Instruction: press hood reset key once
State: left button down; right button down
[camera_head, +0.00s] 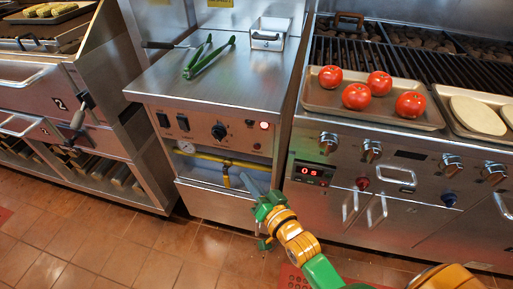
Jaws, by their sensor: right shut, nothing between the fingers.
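The steel cabinet's control panel (200,128) faces me, with black switches, a black knob (219,131), a lit red button (264,126) and a dark red button (256,146) below it. I cannot read any label, so I cannot tell which is the hood reset key. My right gripper (247,182) is shut and empty. In the picture its grey fingertips lie below the panel, in front of the cabinet's lower part, apart from the buttons. My left gripper is not in view.
Green tongs (209,56) and a small metal container (269,34) rest on the cabinet top. A yellow pipe (215,158) and gauge (186,147) sit under the panel. The grill at right holds a tray (425,118) of tomatoes. Tiled floor (120,240) is clear at front left.

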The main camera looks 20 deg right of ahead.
jog(key=b, duration=0.2)
send_near(250, 145)
jog(key=w+a, duration=0.2)
jog(key=w, duration=0.1)
jog(key=shift+w+d+f, duration=0.1)
jog(key=shift+w+f, duration=0.3)
jog(key=shift+w, duration=0.05)
jog(key=shift+w, duration=0.1)
dwell(1.4)
jog(key=shift+w+d, duration=0.25)
jog(key=shift+w+d+b, duration=0.2)
jog(key=shift+w+b, duration=0.1)
dwell(0.6)
jog(key=shift+s+a+p, duration=0.45)
jog(key=shift+s+p, duration=0.2)
jog(key=shift+s, duration=0.05)
